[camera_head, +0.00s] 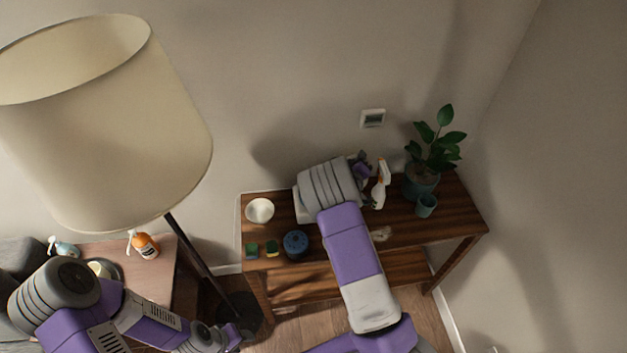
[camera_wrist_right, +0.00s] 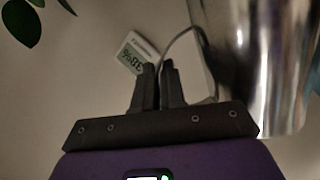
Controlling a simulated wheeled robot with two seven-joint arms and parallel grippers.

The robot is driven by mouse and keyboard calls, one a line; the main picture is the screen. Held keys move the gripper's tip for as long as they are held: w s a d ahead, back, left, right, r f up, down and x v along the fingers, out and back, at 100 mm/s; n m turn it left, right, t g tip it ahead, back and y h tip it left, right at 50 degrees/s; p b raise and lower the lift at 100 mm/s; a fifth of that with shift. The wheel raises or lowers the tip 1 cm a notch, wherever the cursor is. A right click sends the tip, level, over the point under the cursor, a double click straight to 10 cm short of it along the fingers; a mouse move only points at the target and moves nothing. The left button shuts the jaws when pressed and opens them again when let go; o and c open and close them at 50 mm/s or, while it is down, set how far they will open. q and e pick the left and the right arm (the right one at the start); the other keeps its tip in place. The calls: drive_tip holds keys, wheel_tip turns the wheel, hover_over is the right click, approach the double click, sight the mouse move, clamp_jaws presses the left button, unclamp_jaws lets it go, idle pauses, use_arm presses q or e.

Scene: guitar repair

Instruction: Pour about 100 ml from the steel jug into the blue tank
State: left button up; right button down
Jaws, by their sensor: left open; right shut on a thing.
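The steel jug (camera_wrist_right: 245,60) fills the right side of the right wrist view, its top cut off by the frame. My right gripper (camera_wrist_right: 157,80) is shut on its thin handle (camera_wrist_right: 180,38). In the head view my right arm reaches over the wooden table, and its wrist hides the jug. A dark blue round container (camera_head: 295,243), which looks like the blue tank, stands on the table left of my right forearm. The inside of it cannot be made out. My left gripper (camera_head: 236,336) is open and low at the left, beside the lamp base, away from the table.
A floor lamp (camera_head: 110,120) and a side table (camera_head: 150,275) are at left.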

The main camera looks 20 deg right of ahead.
drive_tip(key=shift+w+a+r+n+h+p, duration=0.25)
drive_tip(key=shift+w+a+n+h+p, duration=0.1)
drive_tip(key=shift+a+n, duration=0.4)
idle(0.3)
drive_tip(key=shift+w+a+r+n+t+h+p, duration=0.25)
drive_tip(key=shift+a+r+n+t+p, duration=0.05)
drive_tip(key=shift+a+r+n+p, duration=0.35)
idle(2.0)
drive_tip(key=d+m+b, duration=0.1)
drive_tip(key=s+d+f+m+b, duration=0.1)
drive_tip(key=shift+d+f+m+y, duration=0.3)
drive_tip(key=shift+y, duration=0.1)
drive_tip(key=shift+d+f, duration=0.15)
drive_tip(key=shift+d, duration=0.05)
drive_tip(key=shift+s+d+f+m+y+b, duration=0.15)
drive_tip(key=shift+d+f+m+y+b, duration=0.15)
drive_tip(key=shift+f+m+y+b, duration=0.65)
drive_tip(key=shift+s+d+r+g+h+b, duration=0.1)
drive_tip(key=shift+d+r+g+h+b, duration=0.1)
drive_tip(key=shift+g+h+b, duration=0.15)
drive_tip(key=shift+d, duration=0.1)
idle(0.6)
